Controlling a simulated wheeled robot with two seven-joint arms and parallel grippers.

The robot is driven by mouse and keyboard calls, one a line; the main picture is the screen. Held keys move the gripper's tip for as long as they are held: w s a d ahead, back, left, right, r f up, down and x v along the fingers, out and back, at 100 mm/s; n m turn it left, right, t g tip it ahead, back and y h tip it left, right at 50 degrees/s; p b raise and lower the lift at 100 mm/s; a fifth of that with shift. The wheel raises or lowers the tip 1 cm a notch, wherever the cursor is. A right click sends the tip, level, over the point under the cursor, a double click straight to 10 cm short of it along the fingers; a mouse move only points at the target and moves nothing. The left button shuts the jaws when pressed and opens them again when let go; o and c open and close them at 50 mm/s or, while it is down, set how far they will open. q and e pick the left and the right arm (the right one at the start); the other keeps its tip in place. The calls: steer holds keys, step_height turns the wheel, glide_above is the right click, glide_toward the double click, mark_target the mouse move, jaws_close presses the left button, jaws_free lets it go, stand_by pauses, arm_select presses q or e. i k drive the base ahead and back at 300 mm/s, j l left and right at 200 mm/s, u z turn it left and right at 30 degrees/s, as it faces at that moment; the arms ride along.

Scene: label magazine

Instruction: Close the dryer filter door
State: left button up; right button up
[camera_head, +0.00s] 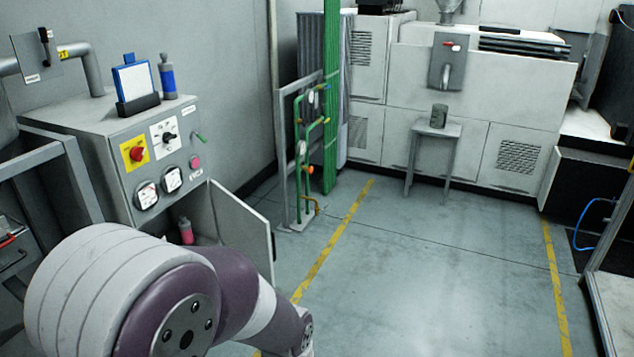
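A grey cabinet (120,128) stands at the left with dials and switches on its front panel. Below the panel, a flat grey door (243,232) stands wide open, swung out to the right of its compartment. It is the only open door I see that fits the dryer filter door, though no label on it is readable. A pink bottle (186,230) stands inside the open compartment. My arm, in purple and white, fills the lower left and covers the lower part of the cabinet. Neither gripper shows in the head view.
Green pipes with valves (306,150) rise behind the door. The floor (430,260) between the yellow lines is clear. A small stand (434,130) holding a can (439,115) stands at the back by the white machine (485,85).

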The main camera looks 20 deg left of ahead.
mark_target(242, 229)
steer(key=i+l+u, duration=0.1)
steer(key=i+u, duration=0.3)
steer(key=i+l+u, duration=0.2)
steer(key=i+u, duration=0.25)
steer(key=i+l+u, duration=0.6)
steer(key=l+u, duration=0.25)
steer(key=i+l+u, duration=0.2)
steer(key=l+u, duration=0.2)
steer(key=i+l+u, duration=0.15)
steer(key=l+u, duration=0.25)
steer(key=l, duration=0.4)
steer(key=l+u, duration=0.45)
steer(key=l, duration=0.4)
steer(key=i+l+z, duration=0.45)
